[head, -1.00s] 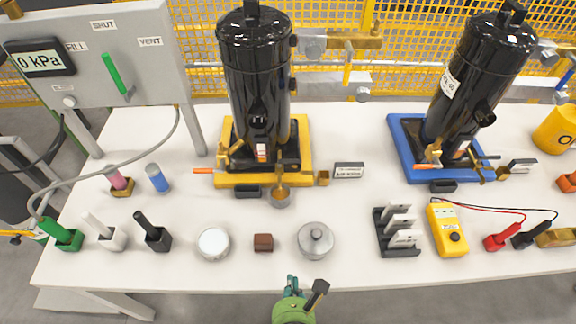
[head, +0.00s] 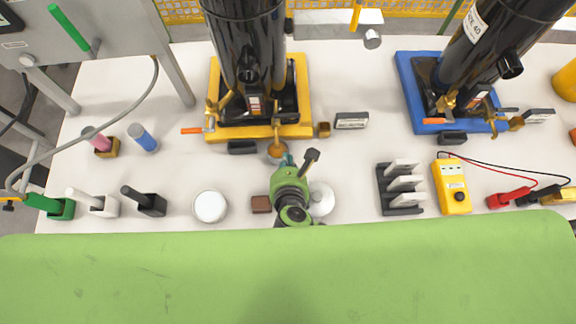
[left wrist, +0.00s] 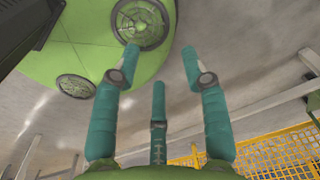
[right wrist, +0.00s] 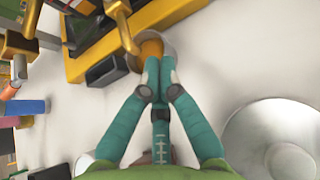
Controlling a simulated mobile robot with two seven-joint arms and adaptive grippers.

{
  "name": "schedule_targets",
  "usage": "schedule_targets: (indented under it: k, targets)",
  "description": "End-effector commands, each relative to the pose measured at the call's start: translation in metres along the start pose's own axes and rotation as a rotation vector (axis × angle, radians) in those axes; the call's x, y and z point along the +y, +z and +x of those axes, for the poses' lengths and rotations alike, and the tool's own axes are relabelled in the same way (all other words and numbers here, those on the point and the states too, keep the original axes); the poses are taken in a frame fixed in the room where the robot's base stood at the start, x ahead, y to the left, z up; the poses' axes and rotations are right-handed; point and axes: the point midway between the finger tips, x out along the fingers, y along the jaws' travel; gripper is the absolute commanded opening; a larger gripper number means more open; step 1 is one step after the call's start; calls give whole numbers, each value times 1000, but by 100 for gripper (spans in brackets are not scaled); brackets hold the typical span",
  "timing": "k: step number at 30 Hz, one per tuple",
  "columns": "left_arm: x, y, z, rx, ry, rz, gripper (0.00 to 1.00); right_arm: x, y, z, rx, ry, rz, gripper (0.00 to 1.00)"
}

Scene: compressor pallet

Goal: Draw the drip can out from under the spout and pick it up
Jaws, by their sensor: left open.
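The drip can (head: 277,152) is a small grey round can with orange-brown contents. It stands on the white table at the front edge of the yellow pallet, under the brass spout of the left black compressor (head: 246,60). In the right wrist view the can (right wrist: 172,46) is partly hidden by my fingers and the brass spout (right wrist: 122,24). My right gripper (head: 287,163) is at the can's near side, its fingertips (right wrist: 159,66) close together at the rim. Whether they pinch the wall is unclear. My left gripper (left wrist: 160,52) is open and empty, away from the table.
A round metal lid (head: 323,200), a brown block (head: 261,204) and a white round tin (head: 210,206) stand near the right arm. A dark rack (head: 386,195) and a yellow meter (head: 453,188) are to the right.

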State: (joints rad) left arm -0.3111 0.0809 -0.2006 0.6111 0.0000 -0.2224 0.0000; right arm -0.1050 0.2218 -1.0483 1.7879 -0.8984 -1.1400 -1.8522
Motion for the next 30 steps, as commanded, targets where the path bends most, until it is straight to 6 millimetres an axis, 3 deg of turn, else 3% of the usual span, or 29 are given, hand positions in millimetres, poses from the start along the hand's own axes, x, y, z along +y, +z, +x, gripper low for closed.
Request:
schedule_targets:
  k: [3, 8, 12, 25, 30]
  targets:
    - [-1, -7, -6, 10, -1, 1, 45, 0, 18, 21, -3, -1, 0, 0]
    - [-2, -20, -9, 31, -3, 1, 45, 0, 30, 42, -1, -1, 0, 0]
    - [-3, -22, -10, 36, -3, 1, 45, 0, 16, 46, 4, 0, -1, 0]
    - [-2, -16, -11, 24, -2, 0, 45, 0, 12, 48, 2, 0, 0, 0]
    - [-1, -15, -24, 21, -1, 0, 45, 0, -1, 25, 9, 0, -3, 0]
